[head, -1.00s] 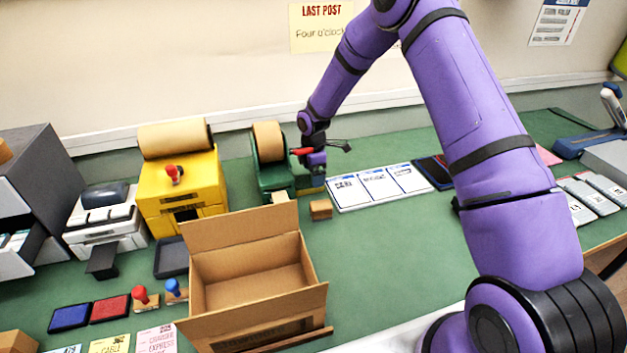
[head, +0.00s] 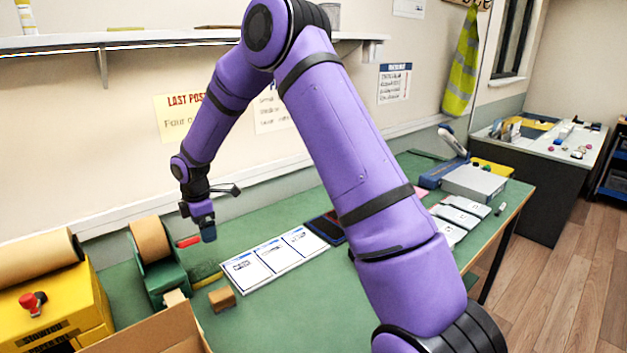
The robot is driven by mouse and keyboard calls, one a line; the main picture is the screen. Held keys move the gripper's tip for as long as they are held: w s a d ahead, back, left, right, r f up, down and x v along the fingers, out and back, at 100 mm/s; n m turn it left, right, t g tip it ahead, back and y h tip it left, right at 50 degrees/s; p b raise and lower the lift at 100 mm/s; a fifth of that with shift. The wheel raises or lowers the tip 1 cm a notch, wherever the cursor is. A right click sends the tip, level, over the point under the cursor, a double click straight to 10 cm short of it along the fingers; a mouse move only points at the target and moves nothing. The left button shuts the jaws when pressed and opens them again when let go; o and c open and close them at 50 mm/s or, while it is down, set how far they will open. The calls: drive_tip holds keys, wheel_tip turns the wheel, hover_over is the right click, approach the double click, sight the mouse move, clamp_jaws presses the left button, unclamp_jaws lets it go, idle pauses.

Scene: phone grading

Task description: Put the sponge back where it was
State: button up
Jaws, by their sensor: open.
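My gripper (head: 205,232) hangs above the bench just right of the green tape dispenser. It is open, with nothing visible between its fingers, though the fingertips are small here. A low olive-yellow pad (head: 205,276), which may be the sponge, lies on the bench below the gripper, beside the dispenser. A small brown block (head: 221,299) sits just in front of it. I cannot tell for certain which of these is the sponge. The gripper is apart from both.
The green tape dispenser (head: 165,280) with its red lever (head: 188,241) stands close left of the gripper. A white card board (head: 275,262) lies to the right. An open cardboard box (head: 150,335) is in front. A yellow machine (head: 50,310) stands at left. A shelf (head: 130,40) is above.

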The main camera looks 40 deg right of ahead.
drive_tip(key=s+d+r+m+t+h, duration=0.15)
drive_tip(key=s+r+m, duration=0.25)
drive_tip(key=s+r, duration=0.65)
drive_tip(key=s+d+r+m+t+y, duration=0.15)
drive_tip(key=s+r+m, duration=0.4)
drive_tip(key=r, duration=0.75)
drive_tip(key=s+d+r+m+t, duration=0.1)
drive_tip(key=s+r+m, duration=0.1)
drive_tip(key=s, duration=1.1)
drive_tip(key=s+d+r+m, duration=0.2)
drive_tip(key=s+m, duration=0.3)
drive_tip(key=s, duration=0.7)
drive_tip(key=shift+s+t, duration=0.35)
drive_tip(key=shift+t, duration=0.05)
drive_tip(key=shift+d+r+m, duration=0.1)
drive_tip(key=shift+m, duration=0.15)
